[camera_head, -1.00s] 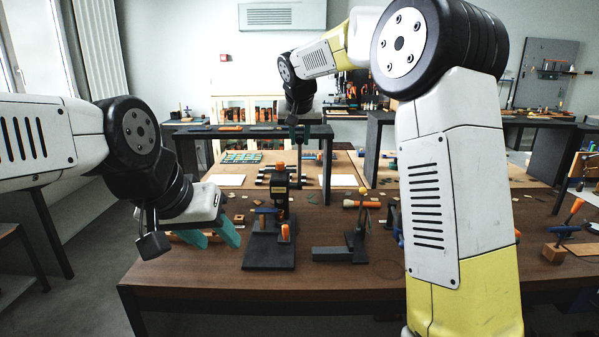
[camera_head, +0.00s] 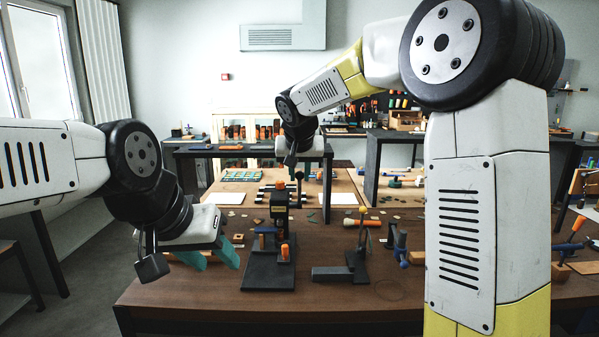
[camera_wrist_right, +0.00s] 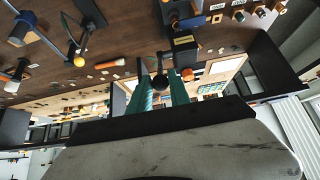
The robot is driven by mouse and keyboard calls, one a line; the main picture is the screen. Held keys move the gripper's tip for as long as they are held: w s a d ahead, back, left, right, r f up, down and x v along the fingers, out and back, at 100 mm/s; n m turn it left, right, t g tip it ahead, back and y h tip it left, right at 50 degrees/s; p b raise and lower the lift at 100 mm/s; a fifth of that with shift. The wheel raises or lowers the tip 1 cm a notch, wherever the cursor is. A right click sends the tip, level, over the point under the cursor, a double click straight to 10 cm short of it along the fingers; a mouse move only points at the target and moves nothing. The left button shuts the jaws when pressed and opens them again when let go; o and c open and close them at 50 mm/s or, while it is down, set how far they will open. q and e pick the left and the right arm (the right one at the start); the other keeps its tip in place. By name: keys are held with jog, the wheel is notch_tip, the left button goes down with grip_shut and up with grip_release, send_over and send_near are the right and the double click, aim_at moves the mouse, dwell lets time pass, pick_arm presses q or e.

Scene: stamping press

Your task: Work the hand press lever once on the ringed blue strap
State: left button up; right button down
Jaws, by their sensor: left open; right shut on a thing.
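The black hand press (camera_head: 279,215) stands on its dark base plate (camera_head: 268,274) on the brown table, with orange parts at its top and front. It also shows in the right wrist view (camera_wrist_right: 184,46). My right gripper (camera_wrist_right: 160,86) has its teal fingers shut around a dark round lever knob (camera_wrist_right: 160,81) beside the press head. In the head view the right gripper (camera_head: 298,168) is small, behind the press top. My left gripper (camera_head: 220,259) is open and empty, left of the press. I cannot make out the ringed blue strap.
A dark stand with a yellow ball (camera_head: 361,212) and a grey block are right of the press. A dark raised shelf (camera_head: 215,151) stands behind. The front table strip is mostly clear.

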jog(key=s+f, duration=0.3)
jog(key=shift+s+f, duration=0.35)
jog(key=shift+f, duration=0.05)
jog(key=shift+w+r, duration=2.45)
jog(key=shift+w, duration=0.2)
jog(key=shift+w+r, duration=0.3)
jog(key=shift+w, duration=0.4)
jog(key=shift+w+r, duration=0.35)
jog(key=shift+w, duration=0.3)
jog(key=shift+w+r, duration=0.3)
jog(key=shift+w, duration=0.4)
